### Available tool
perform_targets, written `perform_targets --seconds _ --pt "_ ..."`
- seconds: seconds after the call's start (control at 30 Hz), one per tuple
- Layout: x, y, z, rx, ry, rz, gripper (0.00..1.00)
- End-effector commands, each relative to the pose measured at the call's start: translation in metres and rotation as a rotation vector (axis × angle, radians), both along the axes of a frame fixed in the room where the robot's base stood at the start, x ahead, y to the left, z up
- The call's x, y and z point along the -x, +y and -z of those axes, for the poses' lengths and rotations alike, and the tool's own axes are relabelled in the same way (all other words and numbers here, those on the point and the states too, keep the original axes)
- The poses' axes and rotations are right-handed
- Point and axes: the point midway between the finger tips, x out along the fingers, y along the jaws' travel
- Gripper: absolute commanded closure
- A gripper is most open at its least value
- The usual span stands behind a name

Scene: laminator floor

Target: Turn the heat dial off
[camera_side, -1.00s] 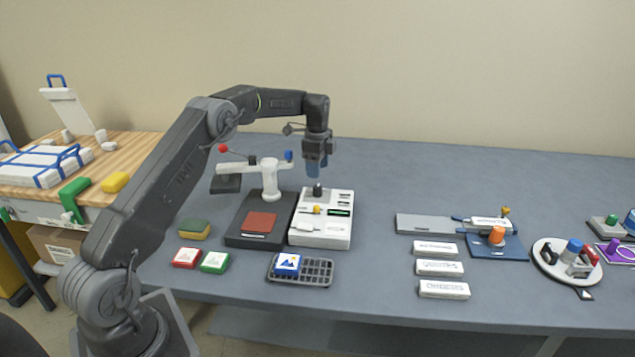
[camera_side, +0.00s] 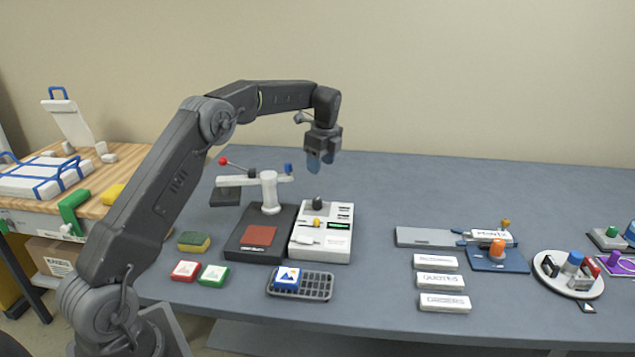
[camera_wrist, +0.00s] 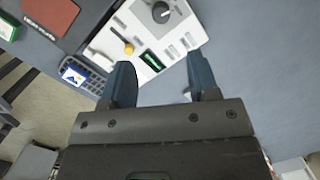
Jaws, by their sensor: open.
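The white control box (camera_side: 308,245) stands at the middle of the table. A dark grey dial (camera_side: 317,204) sits at its back edge; I take this for the heat dial. In the wrist view the dial (camera_wrist: 161,12) shows near the top, with a pale pointer mark on it. A yellow knob (camera_side: 316,222) and a small green display (camera_side: 339,226) are also on the box. My gripper (camera_side: 320,163) is open and empty, above and behind the dial, not touching it. Its two blue fingers (camera_wrist: 160,85) stand apart in the wrist view.
A press with a white post (camera_side: 269,192), a red-knobbed lever and a dark base stands left of the box. A grey rack (camera_side: 317,287) with a blue tile lies in front. Several white labelled blocks (camera_side: 440,281) lie to the right. The table behind the box is clear.

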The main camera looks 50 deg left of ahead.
Motion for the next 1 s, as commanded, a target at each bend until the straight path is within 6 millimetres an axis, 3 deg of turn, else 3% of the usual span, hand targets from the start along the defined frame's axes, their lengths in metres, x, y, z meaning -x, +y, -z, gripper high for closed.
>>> perform_targets --seconds 0.13,0.3,0.47,1.0 --pt "0.007 -0.025 -0.001 -0.158 0.029 0.312 0.45" --pt "0.01 -0.034 0.001 -0.243 0.053 0.491 0.45" --pt "0.009 -0.028 0.016 -0.248 0.057 0.501 0.45" --pt "0.0 0.01 0.11 -0.246 0.056 0.495 0.45"
